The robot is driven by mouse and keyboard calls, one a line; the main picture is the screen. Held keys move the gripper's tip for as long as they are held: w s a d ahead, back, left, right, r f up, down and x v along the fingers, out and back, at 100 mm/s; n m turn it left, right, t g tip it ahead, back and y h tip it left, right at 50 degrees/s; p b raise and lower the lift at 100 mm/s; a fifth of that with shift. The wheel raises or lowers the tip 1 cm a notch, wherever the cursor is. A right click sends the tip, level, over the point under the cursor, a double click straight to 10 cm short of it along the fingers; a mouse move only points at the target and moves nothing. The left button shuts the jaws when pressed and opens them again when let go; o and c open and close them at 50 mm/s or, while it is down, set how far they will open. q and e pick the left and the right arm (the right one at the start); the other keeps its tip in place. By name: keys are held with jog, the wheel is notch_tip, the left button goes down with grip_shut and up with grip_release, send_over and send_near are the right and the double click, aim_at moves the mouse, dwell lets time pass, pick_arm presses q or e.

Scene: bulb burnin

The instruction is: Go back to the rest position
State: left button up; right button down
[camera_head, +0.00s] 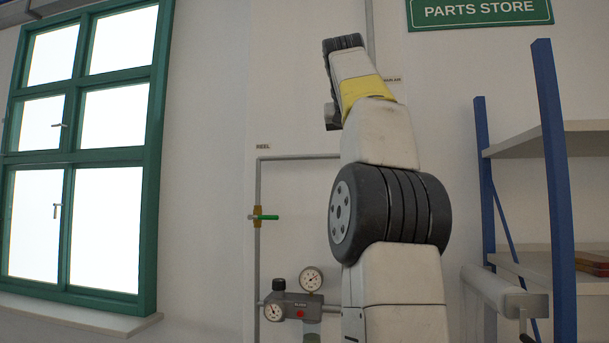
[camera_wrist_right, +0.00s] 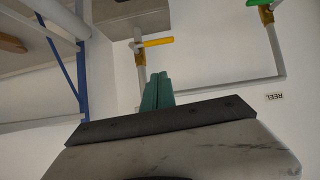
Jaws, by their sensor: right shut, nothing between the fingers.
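My right gripper (camera_wrist_right: 157,80) shows in the right wrist view, its two green fingers together with nothing between them. They point toward a white wall with pipes. In the head view my right arm stands raised, running up the middle of the picture past the dark joint to a yellow band and a dark upper end. Its fingers cannot be made out there. My left gripper and left arm are in neither view.
A green-framed window (camera_head: 159,150) is at left. A pipe with a green-handled valve (camera_head: 265,217) and a gauge unit (camera_head: 292,303) are on the wall behind my arm. A blue-posted shelf rack (camera_head: 555,190) stands at right, under a PARTS STORE sign (camera_head: 480,12). A yellow-handled valve (camera_wrist_right: 157,42) shows beyond the fingers.

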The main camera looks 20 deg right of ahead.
jog(key=s+a+f+n+g+y, duration=0.1)
jog(key=s+a+f, duration=0.6)
jog(key=f, duration=0.8)
jog(key=s+a+f+n+g+y, duration=0.1)
jog(key=s+a+f+n+y, duration=0.2)
jog(key=s+a+f, duration=0.4)
jog(key=s+a+f+n+g+y, duration=0.1)
jog(key=s+a+f+y, duration=0.3)
jog(key=f, duration=1.9)
jog(key=s+a+n, duration=0.1)
jog(key=s+a, duration=0.2)
jog(key=a, duration=0.3)
jog(key=shift+a+n, duration=0.25)
jog(key=shift+n, duration=0.15)
jog(key=shift+s, duration=0.1)
